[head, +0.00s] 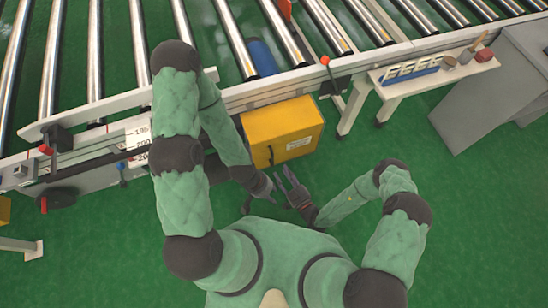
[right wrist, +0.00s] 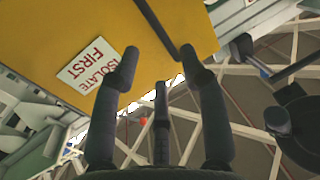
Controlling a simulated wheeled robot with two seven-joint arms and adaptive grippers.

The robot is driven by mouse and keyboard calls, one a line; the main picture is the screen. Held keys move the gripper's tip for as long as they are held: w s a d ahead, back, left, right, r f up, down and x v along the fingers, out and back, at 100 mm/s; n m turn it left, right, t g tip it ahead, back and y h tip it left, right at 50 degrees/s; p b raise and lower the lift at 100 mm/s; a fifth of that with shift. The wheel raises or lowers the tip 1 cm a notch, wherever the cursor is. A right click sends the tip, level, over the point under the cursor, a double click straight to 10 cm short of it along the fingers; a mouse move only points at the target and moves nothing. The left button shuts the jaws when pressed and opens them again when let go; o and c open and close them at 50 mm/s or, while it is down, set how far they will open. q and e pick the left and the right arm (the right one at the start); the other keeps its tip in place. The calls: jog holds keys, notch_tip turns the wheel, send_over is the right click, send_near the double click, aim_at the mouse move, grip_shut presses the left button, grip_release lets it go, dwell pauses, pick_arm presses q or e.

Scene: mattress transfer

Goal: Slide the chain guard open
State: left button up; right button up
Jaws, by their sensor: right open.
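The chain guard looks to be the yellow box (head: 283,124) on the near side of the roller conveyor. It carries a white label and a thin dark bar on its face. In the right wrist view its yellow face (right wrist: 95,25) fills the top, with a red "ISOLATE FIRST" label (right wrist: 92,72) and the dark bar (right wrist: 155,28). My right gripper (head: 284,175) is just below the guard's lower edge, its fingers spread and empty in the right wrist view (right wrist: 159,62). My left gripper (head: 268,192) is beside it, lower left; its opening is too small to tell.
The roller conveyor (head: 95,60) runs across the back. A red-knobbed lever (head: 326,61) stands right of the guard. A white side table (head: 432,79) holds a blue rack (head: 410,70). A grey cabinet (head: 488,92) is at right. Green floor (head: 480,230) is clear at lower right.

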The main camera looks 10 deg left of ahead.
jog(key=shift+b+x, duration=0.9)
jog(key=shift+x, duration=3.3)
grip_shut()
